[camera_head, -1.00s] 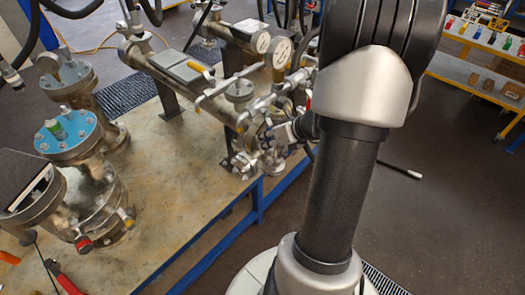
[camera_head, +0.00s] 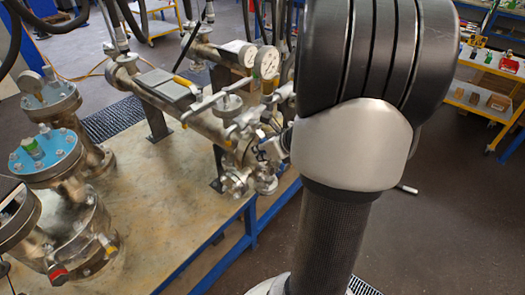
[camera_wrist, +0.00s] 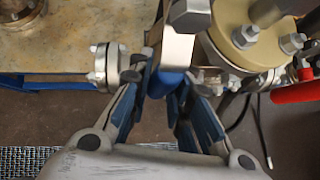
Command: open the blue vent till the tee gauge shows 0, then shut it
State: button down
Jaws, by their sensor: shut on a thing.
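In the wrist view my gripper (camera_wrist: 165,88) has its blue-padded fingers closed around a blue handle (camera_wrist: 166,80), which I take to be the vent's, beside a bright metal block (camera_wrist: 177,50). How far the vent is turned cannot be told. In the head view the gripper is mostly hidden behind my arm, beside the pipe fittings. Two round white-faced gauges (camera_head: 266,62) and (camera_head: 247,56) stand above the pipework. I cannot tell which is the tee gauge, and their needles are too small to read.
A beige flanged fitting (camera_wrist: 240,40) and a red handle (camera_wrist: 295,93) lie right of the fingers in the wrist view. A steel flange (camera_wrist: 105,68) is close on the left. Blue-topped vessels (camera_head: 45,155) stand on the bench (camera_head: 150,205).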

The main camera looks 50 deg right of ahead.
jog(key=c, duration=1.5)
grip_release()
jog(key=shift+o, duration=0.2)
jog(key=shift+r, duration=0.1)
jog(key=v, duration=1.2)
jog(key=shift+d, duration=0.1)
